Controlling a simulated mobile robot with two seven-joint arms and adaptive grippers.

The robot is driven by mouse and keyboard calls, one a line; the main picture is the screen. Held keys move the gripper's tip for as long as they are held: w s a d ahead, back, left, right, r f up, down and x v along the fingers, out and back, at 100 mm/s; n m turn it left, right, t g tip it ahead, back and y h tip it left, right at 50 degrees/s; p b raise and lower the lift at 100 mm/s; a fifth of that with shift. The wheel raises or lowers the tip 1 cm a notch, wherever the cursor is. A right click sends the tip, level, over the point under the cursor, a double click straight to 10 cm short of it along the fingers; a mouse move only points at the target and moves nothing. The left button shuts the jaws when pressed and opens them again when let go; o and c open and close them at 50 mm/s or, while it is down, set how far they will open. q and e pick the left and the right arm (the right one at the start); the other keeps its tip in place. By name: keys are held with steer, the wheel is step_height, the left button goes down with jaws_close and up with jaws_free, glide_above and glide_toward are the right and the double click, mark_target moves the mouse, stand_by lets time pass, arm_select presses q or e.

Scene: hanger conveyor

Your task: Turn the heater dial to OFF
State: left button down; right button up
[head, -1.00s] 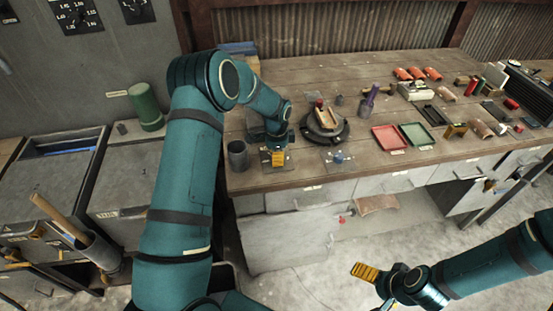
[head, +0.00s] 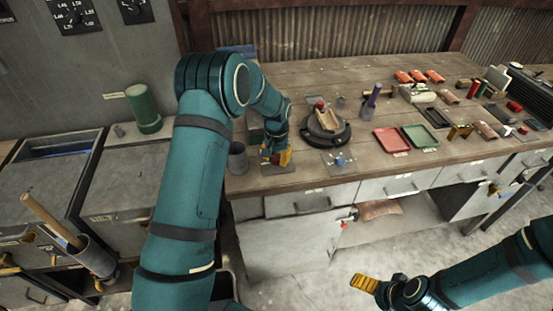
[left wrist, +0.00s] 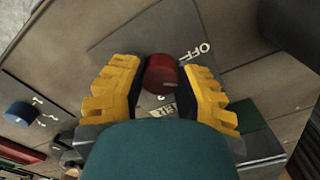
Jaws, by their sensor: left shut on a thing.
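The red heater dial (left wrist: 160,73) sits on a dark plate (left wrist: 125,38) in the left wrist view. White OFF lettering (left wrist: 193,51) is on the plate, up and right of the dial. A small pale mark shows on the dial's lower right part. My left gripper (left wrist: 161,72) is shut on the dial, one yellow finger on each side. In the head view the left gripper (head: 282,157) is at the bench's front edge over the plate (head: 279,168), and it hides the dial. My right gripper (head: 364,283) is low in front of the bench; its opening is unclear.
A blue dial (head: 340,161) on its own plate is to the right; it also shows in the left wrist view (left wrist: 19,113). A dark grey cup (head: 238,158) stands close left of my left gripper. A round black stand (head: 326,133) and red (head: 391,141) and green trays (head: 419,137) are beyond.

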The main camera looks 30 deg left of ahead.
mark_target(276, 158)
arm_select(q)
steer(key=n, duration=0.3)
steer(key=shift+f+n, duration=0.1)
steer(key=shift+n, duration=0.3)
steer(key=shift+s+n, duration=0.1)
steer(key=shift+n, duration=1.8)
steer(key=c, duration=0.6)
jaws_free()
steer(key=shift+o, duration=0.2)
step_height(276, 158, up, 12)
